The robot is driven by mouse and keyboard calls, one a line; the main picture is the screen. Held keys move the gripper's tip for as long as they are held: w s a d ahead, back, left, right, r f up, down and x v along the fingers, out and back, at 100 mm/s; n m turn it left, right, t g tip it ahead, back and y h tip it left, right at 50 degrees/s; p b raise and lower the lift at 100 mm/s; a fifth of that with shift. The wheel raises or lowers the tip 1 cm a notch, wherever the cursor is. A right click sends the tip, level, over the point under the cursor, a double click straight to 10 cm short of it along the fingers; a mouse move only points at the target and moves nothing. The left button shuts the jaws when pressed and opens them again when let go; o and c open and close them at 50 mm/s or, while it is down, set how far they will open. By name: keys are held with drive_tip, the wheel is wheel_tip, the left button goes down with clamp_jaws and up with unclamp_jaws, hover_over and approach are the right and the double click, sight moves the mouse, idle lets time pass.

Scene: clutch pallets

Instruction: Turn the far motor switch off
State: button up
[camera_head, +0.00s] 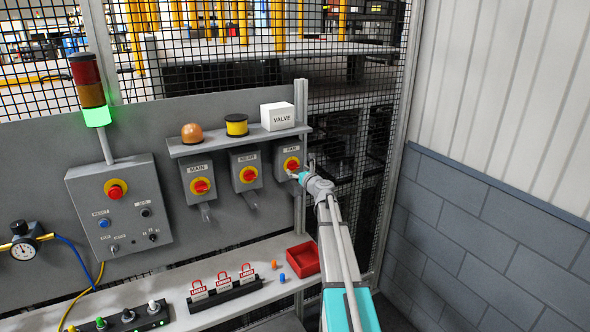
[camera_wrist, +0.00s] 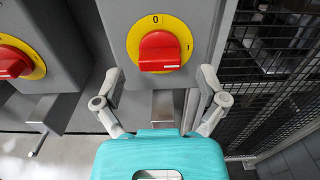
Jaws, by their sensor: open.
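The far motor switch is a grey box labelled FAR (camera_head: 287,158) on the panel, rightmost of three. Its red knob on a yellow plate shows in the head view (camera_head: 292,163) and in the wrist view (camera_wrist: 160,52). In the wrist view the plate has 0 at the top and I at the right, and the knob lies roughly horizontal, toward I. My gripper (camera_wrist: 160,78) is open and empty in front of the box, its fingertips apart to either side just below the knob. In the head view my gripper (camera_head: 303,176) partly covers the box's lower right.
The MAIN switch (camera_head: 199,186) and NEAR switch (camera_head: 248,174) stand to the left. A shelf (camera_head: 215,143) above carries an orange dome, a yellow spool and a VALVE box (camera_head: 278,116). Below are red-labelled padlocks and a red tray (camera_head: 303,260). Mesh fence (camera_wrist: 270,80) is close at right.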

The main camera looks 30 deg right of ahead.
drive_tip(key=shift+w, duration=1.1)
drive_tip(key=c, duration=1.2)
drive_tip(key=shift+o, duration=0.2)
